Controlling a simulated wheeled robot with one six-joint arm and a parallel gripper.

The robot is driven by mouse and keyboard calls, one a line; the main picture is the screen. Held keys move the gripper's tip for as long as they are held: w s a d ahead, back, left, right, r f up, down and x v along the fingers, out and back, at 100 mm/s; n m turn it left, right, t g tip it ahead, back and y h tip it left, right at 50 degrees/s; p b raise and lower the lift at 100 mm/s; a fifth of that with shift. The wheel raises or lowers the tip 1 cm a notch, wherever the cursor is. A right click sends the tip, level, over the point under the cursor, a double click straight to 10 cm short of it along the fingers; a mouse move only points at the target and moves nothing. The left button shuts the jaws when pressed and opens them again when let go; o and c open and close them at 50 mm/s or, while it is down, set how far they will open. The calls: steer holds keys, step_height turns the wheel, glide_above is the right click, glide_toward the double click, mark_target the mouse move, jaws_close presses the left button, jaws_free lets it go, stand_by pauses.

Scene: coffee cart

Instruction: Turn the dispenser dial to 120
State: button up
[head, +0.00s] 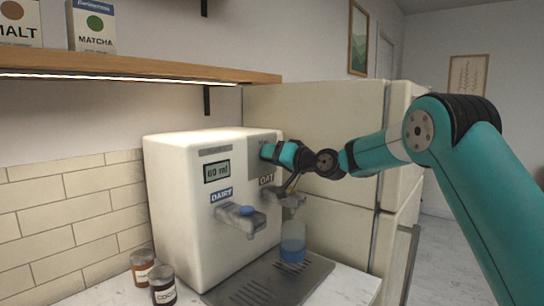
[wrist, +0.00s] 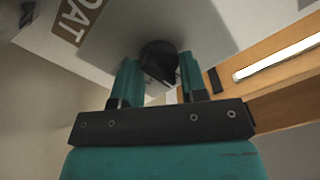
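The white dispenser (head: 180,215) stands on the counter, its display (head: 217,171) reading 60 ml. In the wrist view, the black dial (wrist: 158,62) lies between the two teal fingertips of my gripper (wrist: 160,80). One finger is on each side, very close to the dial; I cannot tell whether both press on it. In the head view, my gripper (head: 270,153) is at the upper right of the dispenser front, above the OAT label (head: 266,180), and hides the dial. The dial's setting marks are not readable.
A DAIRY spout (head: 240,215) and an OAT spout (head: 291,199) stick out below. A cup with blue contents (head: 292,245) stands under the OAT spout on the drip tray (head: 250,291). Two jars (head: 162,285) stand at left. A shelf (head: 130,66) hangs above; a fridge (head: 330,110) is behind.

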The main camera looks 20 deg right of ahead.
steer(key=shift+m, duration=0.3)
steer(key=m+p, duration=0.4)
steer(key=m, duration=0.5)
steer(key=shift+d+p, duration=0.1)
steer(key=shift+p, duration=0.3)
steer(key=shift+f+m+p, duration=0.15)
steer(key=shift+m+p, duration=0.3)
steer(key=shift+m, duration=0.55)
steer(key=o, duration=0.9)
